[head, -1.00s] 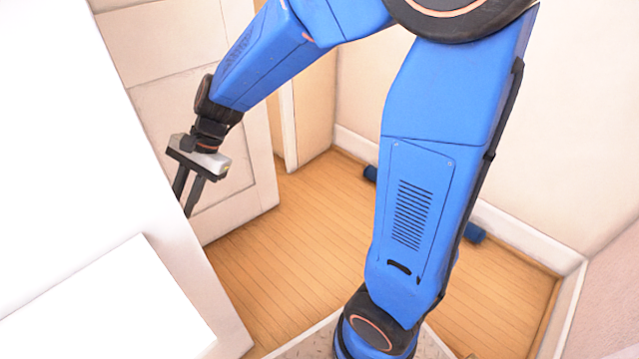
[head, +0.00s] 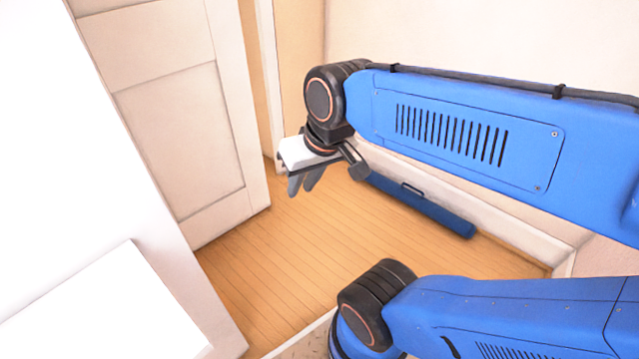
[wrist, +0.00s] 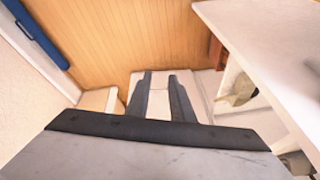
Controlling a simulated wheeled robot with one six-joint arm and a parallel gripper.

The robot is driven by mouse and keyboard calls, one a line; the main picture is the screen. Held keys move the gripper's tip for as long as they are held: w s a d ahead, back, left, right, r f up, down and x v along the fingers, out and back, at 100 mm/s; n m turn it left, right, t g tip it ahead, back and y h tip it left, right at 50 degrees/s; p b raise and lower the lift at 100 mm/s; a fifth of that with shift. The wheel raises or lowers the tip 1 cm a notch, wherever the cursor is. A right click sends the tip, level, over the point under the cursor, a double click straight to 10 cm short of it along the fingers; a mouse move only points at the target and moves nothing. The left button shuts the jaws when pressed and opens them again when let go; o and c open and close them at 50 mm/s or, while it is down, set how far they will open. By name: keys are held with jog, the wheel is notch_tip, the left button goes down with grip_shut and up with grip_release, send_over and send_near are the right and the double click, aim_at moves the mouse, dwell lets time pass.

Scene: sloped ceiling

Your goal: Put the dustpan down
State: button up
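My gripper (head: 305,185) hangs over the wooden floor between the door and the far wall, pointing down. Its two dark fingers are apart, and they also show in the wrist view (wrist: 160,97) with nothing held between them. I cannot make out a dustpan for sure in any view. In the wrist view, a small olive-grey object (wrist: 240,92) lies inside the white unit at the right, to the right of my fingers. It is too small and blurred to tell what it is.
A long blue case (head: 425,207) with a dark handle lies along the far wall's skirting. A panelled door (head: 180,130) stands at the left. A large white unit (head: 70,170) fills the near left. The wooden floor (head: 270,260) between is clear.

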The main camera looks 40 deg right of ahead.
jog(key=shift+s+d+n+t+h, duration=0.4)
jog(key=shift+s+d+n+h, duration=0.1)
jog(key=shift+s+d, duration=0.75)
jog(key=shift+w+d, duration=0.1)
dwell(0.9)
